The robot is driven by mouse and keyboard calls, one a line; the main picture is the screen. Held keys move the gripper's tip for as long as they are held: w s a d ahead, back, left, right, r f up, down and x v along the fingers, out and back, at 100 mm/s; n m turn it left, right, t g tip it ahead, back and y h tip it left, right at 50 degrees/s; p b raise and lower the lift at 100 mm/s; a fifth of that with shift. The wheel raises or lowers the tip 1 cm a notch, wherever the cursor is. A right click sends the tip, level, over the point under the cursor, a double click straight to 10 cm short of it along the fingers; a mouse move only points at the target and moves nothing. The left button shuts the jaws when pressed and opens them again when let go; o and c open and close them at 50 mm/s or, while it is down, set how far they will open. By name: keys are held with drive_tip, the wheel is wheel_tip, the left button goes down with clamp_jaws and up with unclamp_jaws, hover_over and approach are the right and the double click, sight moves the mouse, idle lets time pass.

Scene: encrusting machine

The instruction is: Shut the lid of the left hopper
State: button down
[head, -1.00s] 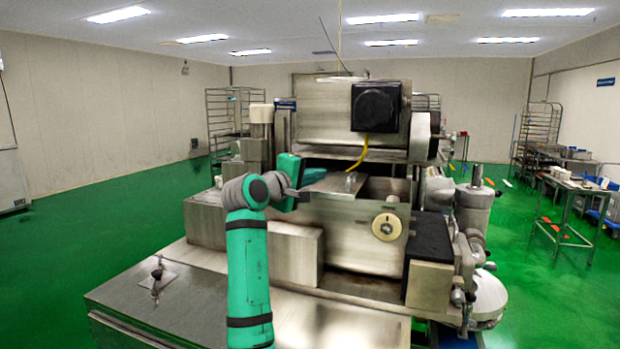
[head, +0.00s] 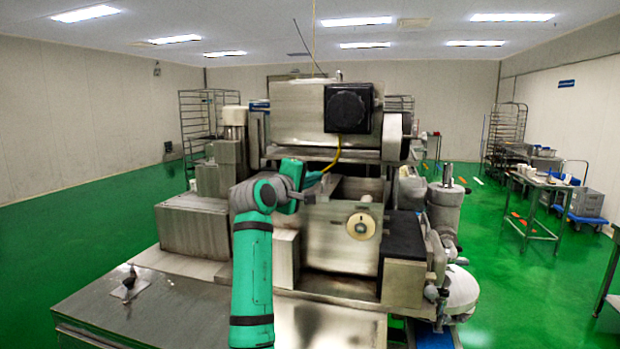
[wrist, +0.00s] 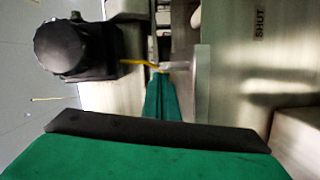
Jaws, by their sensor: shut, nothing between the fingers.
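The metal hopper box (head: 335,235) is at the middle of the machine in the head view. A flat metal plate, apparently the lid (head: 328,189), shows at its top, just right of my gripper (head: 318,180). I cannot tell its exact angle. My gripper is shut and empty, reaching in from the left over the hopper. In the wrist view, the green fingers (wrist: 160,95) are together, beside an upright-looking pale plate edge (wrist: 202,95). I cannot tell whether they touch it.
A black round-knobbed unit (head: 348,107) with a yellow cable (head: 334,158) sits above the hopper, close to my gripper. A dark open space (head: 360,188) lies right of the plate. A round dial (head: 361,226) is on the front. Green floor is clear at left.

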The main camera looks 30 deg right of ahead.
drive_tip(key=s+d, duration=1)
drive_tip(key=s, duration=0.1)
drive_tip(key=shift+s, duration=0.35)
drive_tip(key=a+r, duration=0.1)
drive_tip(key=a, duration=1.1)
drive_tip(key=shift+s+r, duration=0.15)
drive_tip(key=shift+s, duration=0.25)
